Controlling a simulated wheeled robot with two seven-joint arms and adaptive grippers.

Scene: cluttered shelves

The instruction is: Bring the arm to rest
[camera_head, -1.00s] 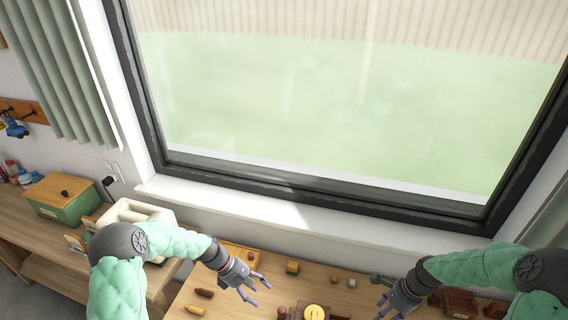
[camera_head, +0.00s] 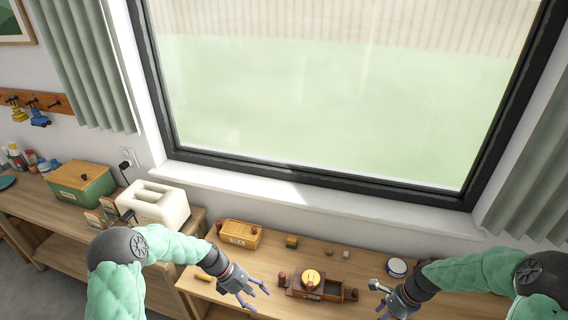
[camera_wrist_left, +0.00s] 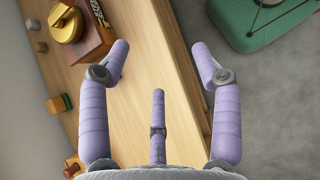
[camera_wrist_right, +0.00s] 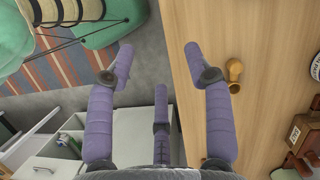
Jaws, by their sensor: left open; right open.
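My left gripper (camera_head: 257,298) is open and empty in the head view, at the lower middle over the front part of the wooden table. Its spread purple fingers also show in the left wrist view (camera_wrist_left: 160,50), above the table edge, with nothing between them. My right gripper (camera_head: 379,299) is open and empty to the right, near the table's right part. In the right wrist view its fingers (camera_wrist_right: 155,52) are spread over the table edge and the floor. Both green arms are bent at the elbow.
A brown wooden box with a round yellow top (camera_head: 311,277) stands between the grippers. A yellow crate (camera_head: 240,234) and small blocks sit behind. A white toaster-like object (camera_head: 153,203) and a green box (camera_head: 82,184) stand on the left bench. A small wooden piece (camera_wrist_right: 235,70) lies near my right gripper.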

